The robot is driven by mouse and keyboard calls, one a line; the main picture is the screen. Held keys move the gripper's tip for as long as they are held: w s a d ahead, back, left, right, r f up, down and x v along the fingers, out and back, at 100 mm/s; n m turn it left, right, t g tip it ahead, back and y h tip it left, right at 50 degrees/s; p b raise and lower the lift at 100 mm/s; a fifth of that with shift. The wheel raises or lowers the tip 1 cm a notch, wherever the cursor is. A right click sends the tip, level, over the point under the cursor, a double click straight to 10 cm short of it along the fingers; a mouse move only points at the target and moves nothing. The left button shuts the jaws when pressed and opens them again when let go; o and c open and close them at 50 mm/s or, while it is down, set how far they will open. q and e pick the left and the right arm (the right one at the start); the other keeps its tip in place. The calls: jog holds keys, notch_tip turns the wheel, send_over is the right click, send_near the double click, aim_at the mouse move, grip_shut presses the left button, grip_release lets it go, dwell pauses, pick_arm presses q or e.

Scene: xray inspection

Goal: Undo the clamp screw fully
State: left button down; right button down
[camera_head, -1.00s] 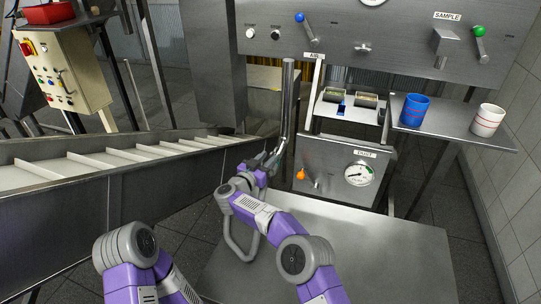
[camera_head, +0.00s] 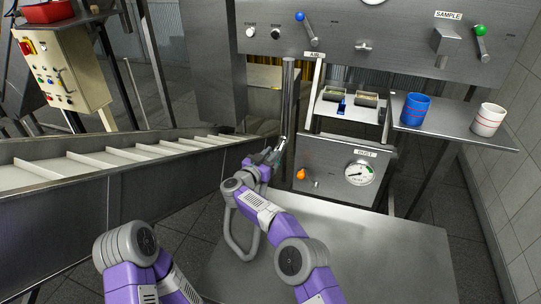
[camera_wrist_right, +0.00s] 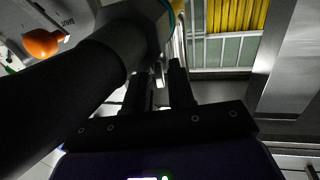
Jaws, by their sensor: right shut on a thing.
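My right gripper (camera_head: 276,152) is beside the lower part of the upright metal pipe (camera_head: 289,105). In the right wrist view its two dark fingers (camera_wrist_right: 161,90) close on a small metal piece (camera_wrist_right: 158,74), which seems to be the clamp screw; most of it is hidden between the fingers. A thick dark tube crosses the left of that view, close to the fingers. How far the screw is turned cannot be told. My left arm shows at lower left in the head view, but its gripper is out of view.
A slatted conveyor (camera_head: 95,165) runs along the left. A panel with a gauge and an orange knob (camera_head: 300,174) is right of the pipe; the knob also shows in the wrist view (camera_wrist_right: 40,43). A blue cup (camera_head: 415,110) and a white cup (camera_head: 488,121) stand on the right shelf.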

jog(key=shift+d+n+t+y, duration=0.15)
jog(key=shift+n+t+y, duration=0.15)
jog(key=shift+n+y, duration=0.15)
